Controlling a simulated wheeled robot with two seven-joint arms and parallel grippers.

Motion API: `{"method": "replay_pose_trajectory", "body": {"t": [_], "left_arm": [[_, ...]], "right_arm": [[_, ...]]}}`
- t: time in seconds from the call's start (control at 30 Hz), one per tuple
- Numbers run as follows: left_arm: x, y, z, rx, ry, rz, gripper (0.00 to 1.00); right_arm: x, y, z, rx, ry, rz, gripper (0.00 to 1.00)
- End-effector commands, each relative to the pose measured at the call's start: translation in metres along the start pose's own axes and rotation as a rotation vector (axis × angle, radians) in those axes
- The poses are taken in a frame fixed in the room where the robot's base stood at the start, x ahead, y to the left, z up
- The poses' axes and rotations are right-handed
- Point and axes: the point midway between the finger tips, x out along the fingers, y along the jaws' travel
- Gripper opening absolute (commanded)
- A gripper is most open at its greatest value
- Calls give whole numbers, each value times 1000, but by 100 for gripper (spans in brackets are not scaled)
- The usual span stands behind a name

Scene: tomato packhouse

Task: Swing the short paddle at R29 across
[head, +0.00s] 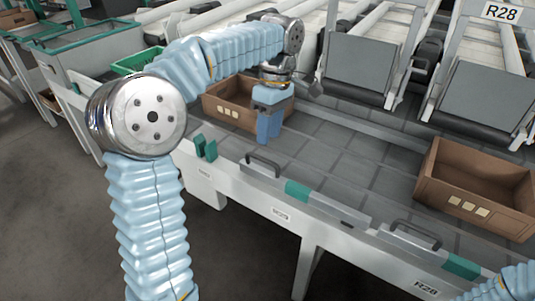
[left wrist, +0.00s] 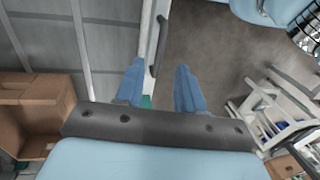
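The short paddle (head: 325,205) at the middle station is a grey bar on the belt's near rail, with a black handle (head: 263,160) and a teal block (head: 297,190). A small label (head: 281,214) below it is hard to read but looks like R29. My left gripper (head: 268,132) points down over the belt, just behind the handle and apart from it. In the left wrist view my left gripper (left wrist: 158,92) is open and empty. The handle (left wrist: 160,45) shows ahead of the gap between its fingers. My right gripper is out of view.
A similar paddle with a black handle (head: 415,236) lies by the R28 label (head: 425,288). Brown crates stand on the belt left (head: 230,108) and right (head: 468,200). The belt between the crates is clear.

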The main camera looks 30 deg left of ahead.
Motion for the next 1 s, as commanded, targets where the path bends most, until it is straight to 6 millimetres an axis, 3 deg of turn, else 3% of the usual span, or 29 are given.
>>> {"method": "replay_pose_trajectory", "body": {"t": [0.1,0.3,0.67,0.93,1.0], "left_arm": [[28,0,0,0,0,-3,38],[53,0,0,0,0,-1,38],[59,0,0,1,0,1,38],[59,0,0,1,0,0,0],[59,0,0,1,0,0,0]], "right_arm": [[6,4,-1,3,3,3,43],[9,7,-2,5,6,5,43],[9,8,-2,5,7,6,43],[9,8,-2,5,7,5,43],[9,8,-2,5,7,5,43]]}}
